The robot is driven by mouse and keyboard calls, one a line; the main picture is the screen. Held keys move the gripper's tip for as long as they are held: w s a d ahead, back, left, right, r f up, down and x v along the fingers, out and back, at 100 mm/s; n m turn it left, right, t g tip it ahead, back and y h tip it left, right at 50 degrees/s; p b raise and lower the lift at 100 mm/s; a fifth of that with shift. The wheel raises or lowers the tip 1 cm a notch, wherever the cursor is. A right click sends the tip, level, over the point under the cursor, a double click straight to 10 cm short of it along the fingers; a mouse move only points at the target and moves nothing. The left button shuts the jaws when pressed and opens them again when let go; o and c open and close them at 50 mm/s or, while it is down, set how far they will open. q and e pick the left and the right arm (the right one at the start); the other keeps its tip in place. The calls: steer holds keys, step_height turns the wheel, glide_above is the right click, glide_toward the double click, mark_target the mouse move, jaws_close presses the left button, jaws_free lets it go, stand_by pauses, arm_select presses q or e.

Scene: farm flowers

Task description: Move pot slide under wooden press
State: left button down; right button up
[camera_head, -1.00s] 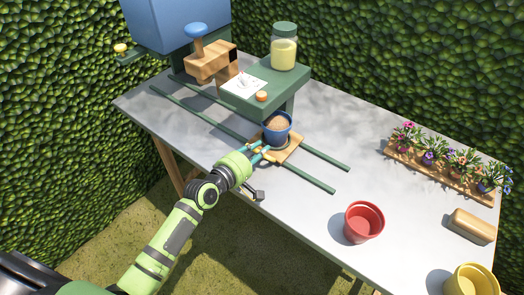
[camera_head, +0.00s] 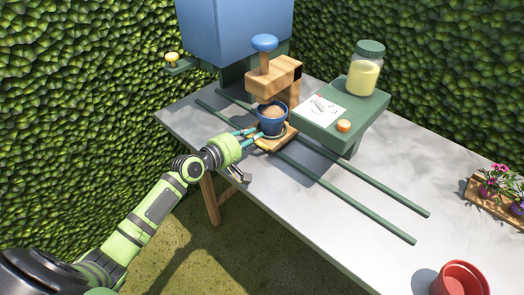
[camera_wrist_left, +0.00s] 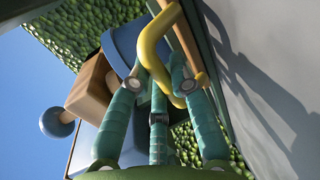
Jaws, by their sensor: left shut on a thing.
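The pot slide (camera_head: 262,142) is a small wooden board on two green rails, with a blue pot (camera_head: 272,119) of brown soil standing upright on it. The wooden press (camera_head: 274,79) has a blue knob (camera_head: 264,43) on top and stands just behind the pot. From the head camera I cannot tell whether the pot is directly beneath it. My left gripper (camera_head: 250,141) is shut at the slide's left edge. In the left wrist view its teal fingers (camera_wrist_left: 160,85) close on a yellow handle (camera_wrist_left: 152,42). The right gripper is not in view.
Green rails (camera_head: 365,190) run across the grey table (camera_head: 330,225). A green shelf (camera_head: 345,115) holds a jar of yellow contents (camera_head: 364,72), a paper card (camera_head: 322,108) and an orange knob (camera_head: 344,125). A red pot (camera_head: 460,280) and flower tray (camera_head: 480,195) are at right. A blue hopper (camera_head: 235,30) stands behind.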

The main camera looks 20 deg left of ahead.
arm_select(q)
steer(key=shift+w+a+b, duration=0.3)
steer(key=shift+a+b, duration=0.1)
steer(key=shift+a, duration=0.4)
steer(key=shift+w+a+b, duration=0.3)
steer(key=shift+a+b, duration=0.05)
steer(key=shift+a, duration=0.4)
steer(key=c, duration=1.1)
jaws_free()
steer(key=shift+s, duration=0.1)
steer(key=shift+s+a, duration=0.1)
steer(key=shift+s, duration=0.15)
steer(key=v, duration=1.1)
steer(key=shift+s, duration=0.15)
steer(key=shift+r, duration=0.1)
